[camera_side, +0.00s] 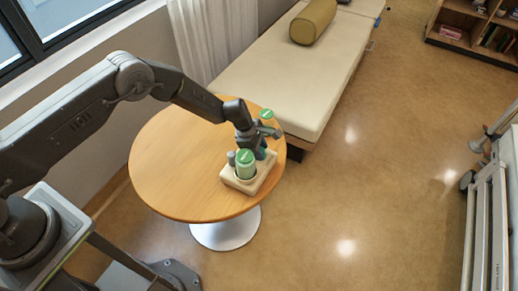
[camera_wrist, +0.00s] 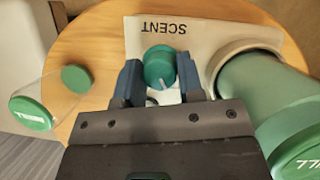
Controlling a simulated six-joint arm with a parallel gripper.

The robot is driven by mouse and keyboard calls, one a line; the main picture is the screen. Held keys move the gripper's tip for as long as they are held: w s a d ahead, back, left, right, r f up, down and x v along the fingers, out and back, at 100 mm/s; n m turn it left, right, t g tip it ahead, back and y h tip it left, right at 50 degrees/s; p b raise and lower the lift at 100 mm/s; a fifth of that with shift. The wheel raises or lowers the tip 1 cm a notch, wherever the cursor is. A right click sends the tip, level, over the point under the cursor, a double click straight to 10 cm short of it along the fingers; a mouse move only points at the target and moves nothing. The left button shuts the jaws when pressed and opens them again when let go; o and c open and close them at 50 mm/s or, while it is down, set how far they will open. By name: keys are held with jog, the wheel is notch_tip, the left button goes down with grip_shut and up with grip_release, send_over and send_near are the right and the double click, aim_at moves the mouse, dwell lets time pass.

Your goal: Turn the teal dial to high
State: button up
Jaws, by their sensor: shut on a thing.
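The teal dial (camera_wrist: 159,62) sits on a cream panel (camera_wrist: 205,30) in the wrist view, beside the word SCENT, which reads upside down. A pale pointer line shows on the dial's lower edge, toward the bottom of the picture. My gripper (camera_wrist: 159,71) is shut on the dial, with one blue finger on each side. In the side view my gripper (camera_side: 264,146) reaches down to the back of the cream unit (camera_side: 235,182) on the table. There the dial is hidden or too small to make out. No high or low marks are readable.
A green refill bottle (camera_side: 246,168) stands in the unit, close to my gripper. A clear container with a green lid (camera_wrist: 31,113) is at the left in the wrist view. The round wooden table (camera_side: 175,170) is bare at left. A bed (camera_side: 300,75) stands behind.

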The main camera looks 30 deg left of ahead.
jog(key=m+g, duration=0.2)
jog(key=m, duration=0.4)
jog(key=shift+w, duration=0.15)
jog(key=m+g+y, duration=0.1)
jog(key=m+g, duration=0.1)
jog(key=m, duration=0.3)
jog(key=shift+m, duration=0.3)
dwell(0.4)
jog(key=o, duration=0.9)
jog(key=shift+r, duration=0.1)
jog(key=v, duration=1.3)
jog(key=shift+w+d+r, duration=0.1)
jog(key=shift+w+r, duration=0.1)
jog(key=shift+r, duration=0.1)
